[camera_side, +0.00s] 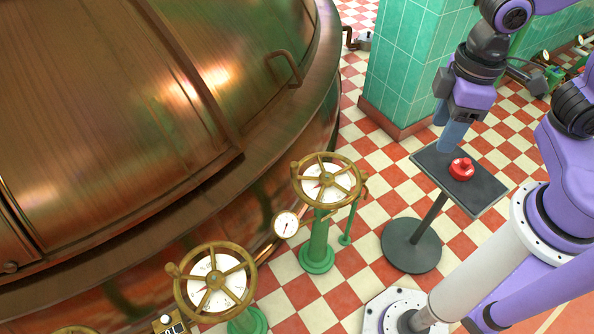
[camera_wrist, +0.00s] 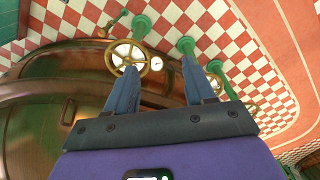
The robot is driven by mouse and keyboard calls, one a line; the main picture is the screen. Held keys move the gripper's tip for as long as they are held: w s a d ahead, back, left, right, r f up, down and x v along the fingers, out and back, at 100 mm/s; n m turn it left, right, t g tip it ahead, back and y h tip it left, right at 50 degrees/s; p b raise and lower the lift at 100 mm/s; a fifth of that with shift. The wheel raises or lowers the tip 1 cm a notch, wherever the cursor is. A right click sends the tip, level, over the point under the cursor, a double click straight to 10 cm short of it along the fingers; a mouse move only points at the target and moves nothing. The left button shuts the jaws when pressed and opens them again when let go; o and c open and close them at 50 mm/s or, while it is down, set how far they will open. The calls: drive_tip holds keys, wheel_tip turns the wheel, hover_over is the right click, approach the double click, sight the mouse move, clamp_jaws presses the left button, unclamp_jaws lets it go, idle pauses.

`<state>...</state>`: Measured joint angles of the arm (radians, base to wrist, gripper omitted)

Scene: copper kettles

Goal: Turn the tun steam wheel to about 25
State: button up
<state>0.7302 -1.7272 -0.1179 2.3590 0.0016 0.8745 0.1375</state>
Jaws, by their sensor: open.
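Two brass handwheels with spokes over white dials stand on green posts beside the copper vessel. One wheel (camera_side: 327,178) is at the middle of the side view, the other wheel (camera_side: 213,281) at the lower left. I cannot tell by label which is the tun steam wheel, and the dial readings are too small to make out. My gripper (camera_side: 452,136) has blue fingers, apart and empty, to the right of the middle wheel and clear of it. In the wrist view, a wheel (camera_wrist: 128,56) shows beyond the left fingertip, and another is partly hidden behind the right finger.
A black pedestal table (camera_side: 480,192) with a red button (camera_side: 461,168) stands just below my gripper. A green tiled pillar (camera_side: 402,65) rises behind it. The copper vessel (camera_side: 120,110) fills the left. A small gauge (camera_side: 286,224) sits between the wheels. Checkered floor lies around.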

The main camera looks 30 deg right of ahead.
drive_tip(key=w+a+f+m, duration=0.3)
drive_tip(key=w+a+m, duration=0.3)
drive_tip(key=w, duration=0.5)
drive_tip(key=m, duration=1.1)
hover_over(294, 164)
wheel_tip(294, 164, down, 19)
wheel_tip(294, 164, down, 17)
drive_tip(key=shift+r, duration=0.15)
clamp_jaws()
